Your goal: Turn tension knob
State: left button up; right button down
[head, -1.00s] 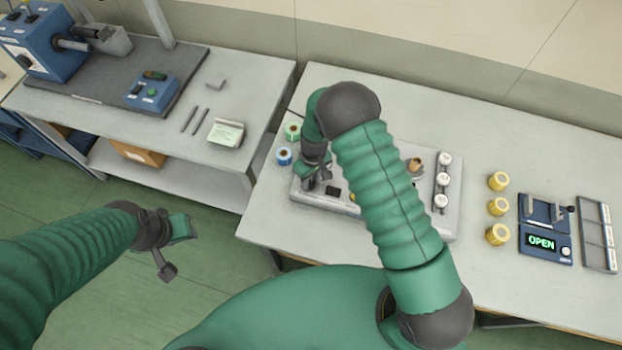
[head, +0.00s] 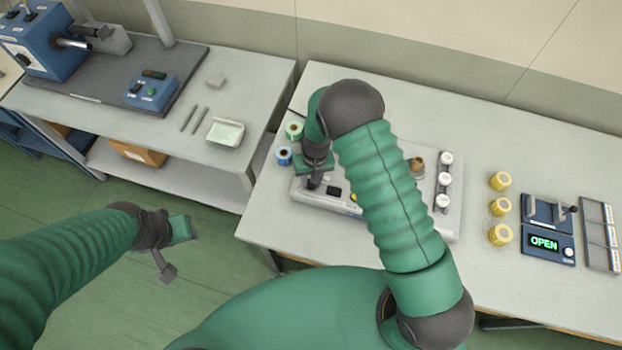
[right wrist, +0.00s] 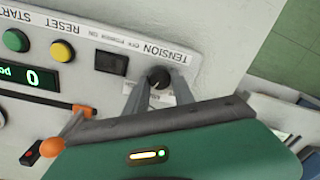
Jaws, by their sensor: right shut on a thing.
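The tension knob (right wrist: 158,77) is a small dark round knob on the white panel, next to the printed word TENSION in the right wrist view. My right gripper (right wrist: 155,84) has its two grey fingers on either side of the knob and is shut on it. In the head view my right gripper (head: 314,186) is at the left end of the rewinder (head: 301,198), and the knob cannot be made out there. My left gripper (head: 172,258) hangs over the floor, away from the tables, with nothing visible in it; its jaw gap is unclear.
Beside the knob are a black power switch (right wrist: 111,62), a yellow button (right wrist: 62,51), a green button (right wrist: 16,41) and a lit display (right wrist: 30,78). Blue (head: 284,156) and green (head: 294,131) rolls stand behind the gripper. Yellow rolls (head: 500,181) stand further right.

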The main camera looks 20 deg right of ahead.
jog(key=shift+s+f+m, duration=0.1)
jog(key=shift+s+m, duration=0.1)
jog(key=shift+m, duration=1.5)
jog(key=c, duration=1.1)
grip_release()
jog(key=shift+o, duration=0.2)
jog(key=shift+a, duration=0.1)
jog(key=shift+w+r, duration=0.1)
jog(key=shift+r, duration=0.1)
notch_tip(320, 180, up, 16)
jog(key=b, duration=0.2)
jog(key=shift+s+d+r, duration=0.2)
jog(key=shift+d+r, duration=0.05)
jog(key=shift+d, duration=0.2)
